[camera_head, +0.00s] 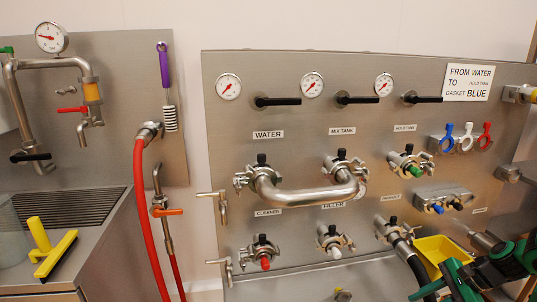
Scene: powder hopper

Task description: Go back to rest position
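Green and black parts that look like the end of my arm, with my gripper (447,284), show at the lower right corner. They are in front of the panel's lower right, beside a yellow container (440,249) and overlapping it in the picture. The fingers are cut off and partly hidden, so I cannot tell whether they are open or shut, or hold anything.
A steel panel (300,130) carries gauges, black levers, labelled ports and a curved pipe (305,198) joining WATER to MIX TANK. Blue, white and red clamps (466,140) hang at right.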

